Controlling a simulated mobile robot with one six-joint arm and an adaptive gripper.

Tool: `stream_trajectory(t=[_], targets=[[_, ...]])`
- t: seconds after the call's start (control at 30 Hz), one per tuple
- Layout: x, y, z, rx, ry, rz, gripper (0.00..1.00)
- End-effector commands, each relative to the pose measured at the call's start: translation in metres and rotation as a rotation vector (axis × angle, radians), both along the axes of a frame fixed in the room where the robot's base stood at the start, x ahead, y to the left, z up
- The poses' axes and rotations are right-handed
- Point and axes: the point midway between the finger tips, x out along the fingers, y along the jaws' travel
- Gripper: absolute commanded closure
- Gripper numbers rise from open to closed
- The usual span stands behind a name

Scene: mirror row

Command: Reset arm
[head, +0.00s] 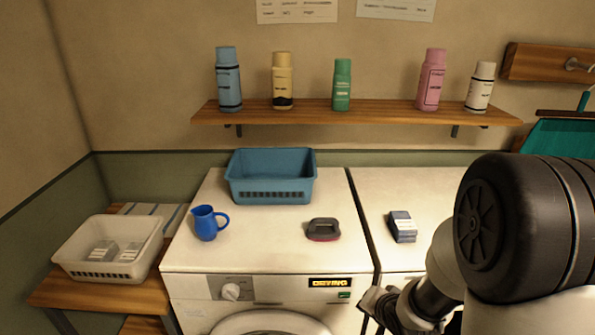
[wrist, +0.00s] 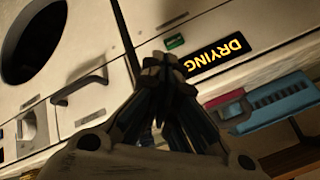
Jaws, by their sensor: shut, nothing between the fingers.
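My arm reaches in from the right in the head view, in front of the machines. My gripper (head: 376,300) is at the front edge near the gap between the two white machines. In the wrist view my gripper (wrist: 165,65) has its fingertips together with nothing held. Its tips overlap the front panel close to the lit DRYING display (wrist: 216,55), which also shows in the head view (head: 330,282). I cannot tell whether the tips touch the panel.
On the left machine (head: 270,253) stand a blue basket (head: 271,193), a blue jug (head: 206,223) and a dark brush (head: 323,229). A white basket (head: 80,240) is on the left table. Bottles line the shelf (head: 380,116).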

Motion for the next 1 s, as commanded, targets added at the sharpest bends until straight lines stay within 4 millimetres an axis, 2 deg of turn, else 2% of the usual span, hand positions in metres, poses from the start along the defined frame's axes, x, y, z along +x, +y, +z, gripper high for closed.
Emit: stream_trajectory(t=[0.03, 0.17, 0.27, 0.37, 0.5, 0.7, 0.8, 0.9, 1.0], targets=[[-0.004, -0.004, 0.023, -0.062, 0.000, 0.019, 1.00], [-0.030, -0.012, 0.067, -0.199, 0.044, 0.070, 1.00], [-0.057, -0.014, 0.097, -0.280, 0.084, 0.117, 1.00], [-0.090, -0.011, 0.123, -0.339, 0.127, 0.173, 1.00], [-0.144, -0.001, 0.152, -0.394, 0.185, 0.274, 1.00], [-0.216, 0.019, 0.173, -0.422, 0.242, 0.439, 1.00], [-0.240, 0.027, 0.176, -0.425, 0.257, 0.501, 1.00], [-0.253, 0.031, 0.177, -0.426, 0.266, 0.538, 1.00], [-0.258, 0.032, 0.178, -0.426, 0.269, 0.551, 1.00]])
